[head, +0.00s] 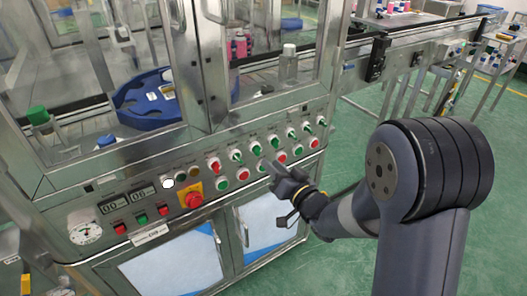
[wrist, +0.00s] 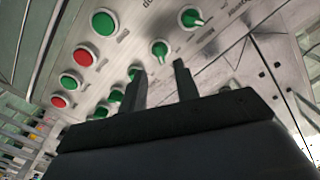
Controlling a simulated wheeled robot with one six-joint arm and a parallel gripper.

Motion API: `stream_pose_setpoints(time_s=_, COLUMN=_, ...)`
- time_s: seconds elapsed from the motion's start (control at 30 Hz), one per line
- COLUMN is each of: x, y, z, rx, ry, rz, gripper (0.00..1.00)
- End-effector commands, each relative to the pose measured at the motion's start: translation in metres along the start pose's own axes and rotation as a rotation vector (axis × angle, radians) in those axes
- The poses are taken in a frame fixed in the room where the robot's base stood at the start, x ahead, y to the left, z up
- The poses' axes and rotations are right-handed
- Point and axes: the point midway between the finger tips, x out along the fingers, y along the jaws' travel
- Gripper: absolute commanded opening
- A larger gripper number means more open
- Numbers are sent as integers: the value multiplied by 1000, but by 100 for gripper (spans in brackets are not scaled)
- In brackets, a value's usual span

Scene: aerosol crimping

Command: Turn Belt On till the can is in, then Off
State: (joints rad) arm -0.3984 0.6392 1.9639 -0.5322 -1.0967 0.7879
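The control panel (head: 150,200) on the machine's front carries a row of rotary switches, mostly green, above a row of red and green buttons. Its labels are too small to read, so I cannot tell which switch is Belt. My gripper (head: 268,165) is at the panel's right half, close to the lower buttons. In the wrist view, the two fingers of my gripper (wrist: 160,72) are apart with nothing visible between them. A green rotary switch (wrist: 160,48) shows just beyond the fingertips, and another (wrist: 192,17) lies farther up. A pale can-like container (head: 288,66) stands behind the glass at right.
A blue star wheel (head: 148,98) sits inside the machine. Pink bottles (head: 240,47) stand behind it. A conveyor (head: 430,38) runs off to the upper right. A red emergency stop on a yellow plate (head: 193,196) is left of my gripper.

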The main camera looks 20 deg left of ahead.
Motion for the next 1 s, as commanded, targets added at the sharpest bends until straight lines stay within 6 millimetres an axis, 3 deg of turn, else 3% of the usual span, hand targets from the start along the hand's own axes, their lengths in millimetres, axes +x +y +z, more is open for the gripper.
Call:
stream_pose_setpoints(time_s=0.2, x=40, y=-1, z=0, rx=0, ry=0, rz=0, gripper=30)
stream_pose_setpoints(time_s=0.4, x=59, y=0, z=0, rx=-1, ry=0, rz=2, gripper=30)
stream_pose_setpoints(time_s=0.77, x=64, y=0, z=0, rx=-1, ry=0, rz=3, gripper=30)
stream_pose_setpoints(time_s=1.0, x=64, y=0, z=0, rx=-1, ry=0, rz=3, gripper=11)
